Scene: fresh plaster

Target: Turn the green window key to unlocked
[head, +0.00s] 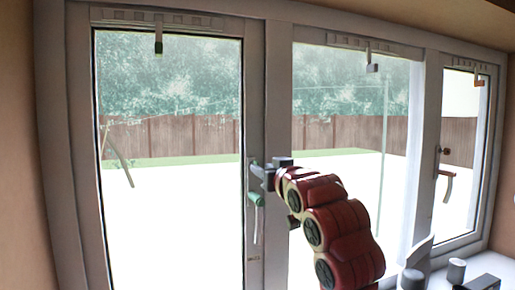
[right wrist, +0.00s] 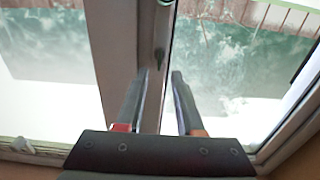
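The green window key (head: 257,198) sits on the frame post between the left and middle panes, with a pale handle hanging below it. A small green piece (right wrist: 165,2), likely the same key, shows at the top edge of the right wrist view. My right gripper (head: 270,172) is at that post, close to the green key and partly overlapping the lock in the picture. In the right wrist view my right gripper (right wrist: 160,74) is open, with nothing between its fingers. Whether it touches the lock, I cannot tell. My left gripper is not in view.
An orange-red handle (head: 445,174) with a dark knob (head: 445,151) is on the right window. Small latches hang at the pane tops. Grey cylinders (head: 456,271) and a dark box (head: 481,283) stand at lower right.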

